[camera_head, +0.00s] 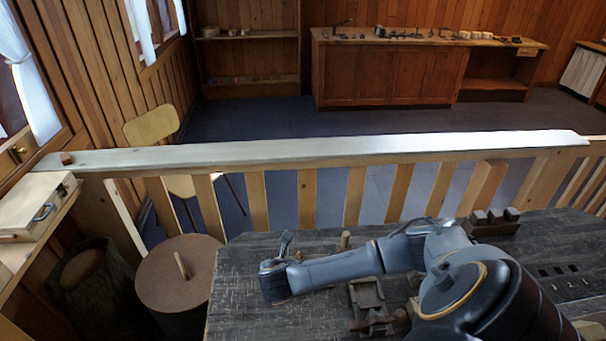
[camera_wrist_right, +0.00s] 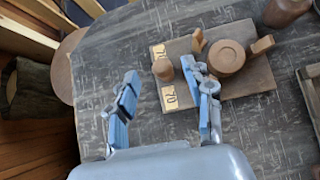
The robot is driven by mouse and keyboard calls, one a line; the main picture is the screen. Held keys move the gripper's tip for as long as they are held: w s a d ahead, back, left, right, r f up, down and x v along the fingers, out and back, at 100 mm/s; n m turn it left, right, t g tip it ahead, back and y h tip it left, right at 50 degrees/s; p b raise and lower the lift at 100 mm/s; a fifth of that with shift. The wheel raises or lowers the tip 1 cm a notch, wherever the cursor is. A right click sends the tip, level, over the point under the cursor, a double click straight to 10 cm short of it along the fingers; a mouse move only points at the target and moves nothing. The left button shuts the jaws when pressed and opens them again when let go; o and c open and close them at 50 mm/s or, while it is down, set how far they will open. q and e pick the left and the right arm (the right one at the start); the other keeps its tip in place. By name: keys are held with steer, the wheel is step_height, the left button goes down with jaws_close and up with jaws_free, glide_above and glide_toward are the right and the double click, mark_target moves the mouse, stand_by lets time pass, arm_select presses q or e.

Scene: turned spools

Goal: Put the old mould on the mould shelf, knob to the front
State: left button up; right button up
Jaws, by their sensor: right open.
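My right gripper (camera_head: 274,272) is over the left end of the dark workbench (camera_head: 240,315) in the head view. In the right wrist view the right gripper (camera_wrist_right: 167,100) is open, with nothing between its fingers. Its right finger overlaps a brown board (camera_wrist_right: 245,85) with two number tags. On the board are a round turned wooden piece (camera_wrist_right: 226,57), a small turned piece (camera_wrist_right: 163,69) and a wooden peg (camera_wrist_right: 198,41). I cannot tell for certain which piece is the old mould, and no mould shelf is clearly recognizable. My left gripper is not in view.
A rack of dark blocks (camera_head: 492,222) stands at the bench's back right. A wooden railing (camera_head: 310,152) runs behind the bench. A round-topped drum (camera_head: 180,270) stands left of it. A dark rounded piece (camera_wrist_right: 286,12) is beyond the board. The bench between my fingers is bare.

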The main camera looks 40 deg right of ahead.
mark_target(299, 256)
steer(key=shift+p+x, duration=0.3)
steer(key=shift+x, duration=1.65)
steer(key=shift+s+f, duration=0.1)
steer(key=shift+c, duration=0.2)
jaws_close()
